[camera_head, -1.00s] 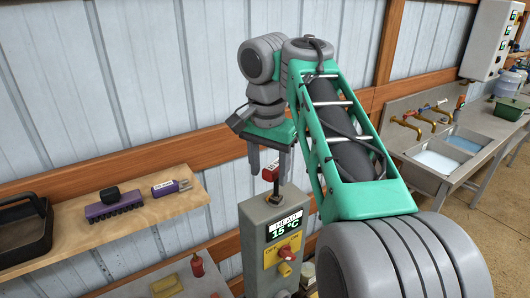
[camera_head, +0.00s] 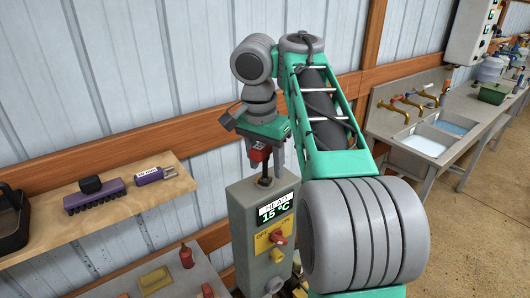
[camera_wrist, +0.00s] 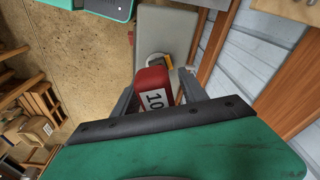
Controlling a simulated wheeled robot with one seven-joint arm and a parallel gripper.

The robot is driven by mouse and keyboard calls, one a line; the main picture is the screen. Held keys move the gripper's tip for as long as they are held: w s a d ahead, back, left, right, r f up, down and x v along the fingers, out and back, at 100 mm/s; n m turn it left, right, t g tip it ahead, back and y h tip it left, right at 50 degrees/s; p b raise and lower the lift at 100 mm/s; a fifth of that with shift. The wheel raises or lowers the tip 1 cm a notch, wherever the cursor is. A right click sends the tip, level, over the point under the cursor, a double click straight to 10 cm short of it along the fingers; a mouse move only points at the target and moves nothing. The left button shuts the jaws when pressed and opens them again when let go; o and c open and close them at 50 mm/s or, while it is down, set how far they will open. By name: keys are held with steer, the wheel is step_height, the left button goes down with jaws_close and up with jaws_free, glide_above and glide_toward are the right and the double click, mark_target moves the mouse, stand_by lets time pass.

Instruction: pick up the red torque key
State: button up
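The red torque key (camera_head: 260,153) stands upright on a dark stem on top of the grey control box (camera_head: 240,215). In the wrist view its red head (camera_wrist: 151,85), with a white label reading "10", lies between my two fingers. My gripper (camera_head: 264,160) points down over the box, with its fingers on either side of the key's head. In the wrist view my gripper (camera_wrist: 157,82) looks open, with a narrow gap at the right finger. Contact at the left finger is hard to tell. The lower stem is hidden in the wrist view.
The box has a "15 °C" display (camera_head: 276,208) and a red knob on a yellow plate (camera_head: 277,237). A wooden shelf (camera_head: 110,212) with a purple brush (camera_head: 94,196) is at the left. A steel sink bench (camera_head: 425,140) is at the right. The wall stands close behind.

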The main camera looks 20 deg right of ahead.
jaws_close()
stand_by(0.3)
steer(key=shift+r, duration=0.1)
steer(key=shift+r, duration=0.25)
steer(key=r+p, duration=0.2)
steer(key=r, duration=0.2)
steer(key=shift+s+p, duration=0.3)
steer(key=shift+p, duration=0.1)
steer(key=s+a+r, duration=0.1)
steer(key=s+r, duration=0.7)
steer(key=s, duration=0.5)
steer(key=shift+s+r+p, duration=0.15)
steer(key=shift+s+p, duration=0.05)
steer(key=shift+p, duration=0.1)
